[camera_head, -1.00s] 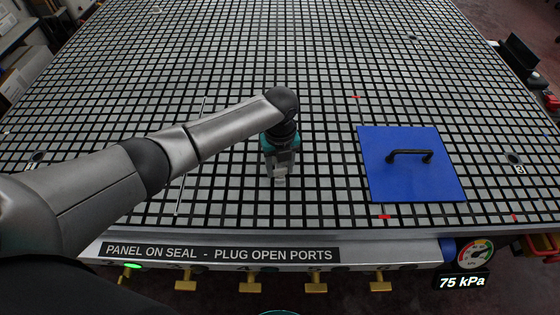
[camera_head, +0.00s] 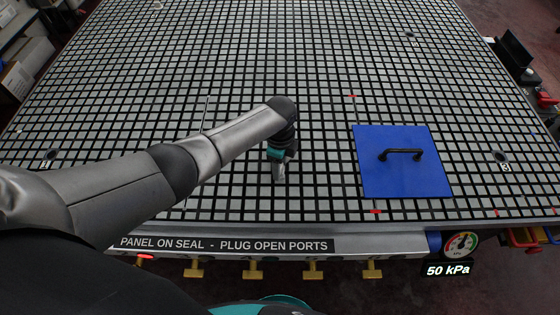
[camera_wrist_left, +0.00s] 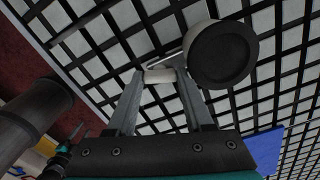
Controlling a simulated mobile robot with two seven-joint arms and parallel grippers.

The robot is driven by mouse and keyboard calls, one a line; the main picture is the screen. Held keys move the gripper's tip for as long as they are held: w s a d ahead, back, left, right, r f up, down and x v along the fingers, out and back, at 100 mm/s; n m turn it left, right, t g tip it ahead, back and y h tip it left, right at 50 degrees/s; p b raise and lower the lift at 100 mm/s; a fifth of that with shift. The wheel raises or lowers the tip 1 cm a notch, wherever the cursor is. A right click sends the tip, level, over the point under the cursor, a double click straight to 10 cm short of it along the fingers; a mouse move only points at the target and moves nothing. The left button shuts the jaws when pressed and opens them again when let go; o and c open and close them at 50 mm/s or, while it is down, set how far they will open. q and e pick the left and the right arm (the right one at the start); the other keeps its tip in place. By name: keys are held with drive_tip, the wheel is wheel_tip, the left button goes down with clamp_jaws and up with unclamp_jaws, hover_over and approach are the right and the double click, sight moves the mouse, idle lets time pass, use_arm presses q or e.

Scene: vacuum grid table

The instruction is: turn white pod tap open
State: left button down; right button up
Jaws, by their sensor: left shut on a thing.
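My left gripper (camera_head: 279,177) points down at the grid table (camera_head: 330,60), left of the blue panel. In the left wrist view its fingertips (camera_wrist_left: 160,82) are shut on a small white cylindrical piece (camera_wrist_left: 157,75). A thin pale rod shows beside this piece. A black round disc (camera_wrist_left: 222,54) is close on the right of the fingers. I cannot tell whether the white piece is the white pod's tap or how far it is turned; the gripper hides it in the head view. My right gripper is not in view.
A blue panel (camera_head: 375,180) with a black handle (camera_head: 402,153) lies on the grid at right. Several yellow taps (camera_head: 313,271) line the front edge, with a red light (camera_head: 145,257) at left. The gauge (camera_head: 460,244) has a readout (camera_head: 448,269) of 50 kPa. The far grid is clear.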

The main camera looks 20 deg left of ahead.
use_arm(q)
drive_tip(key=shift+n+p, duration=0.65)
drive_tip(key=shift+n, duration=1.25)
drive_tip(key=shift+c, duration=1.4)
unclamp_jaws()
drive_tip(key=shift+r, duration=0.1)
drive_tip(key=shift+w, duration=0.1)
drive_tip(key=shift+r, duration=0.15)
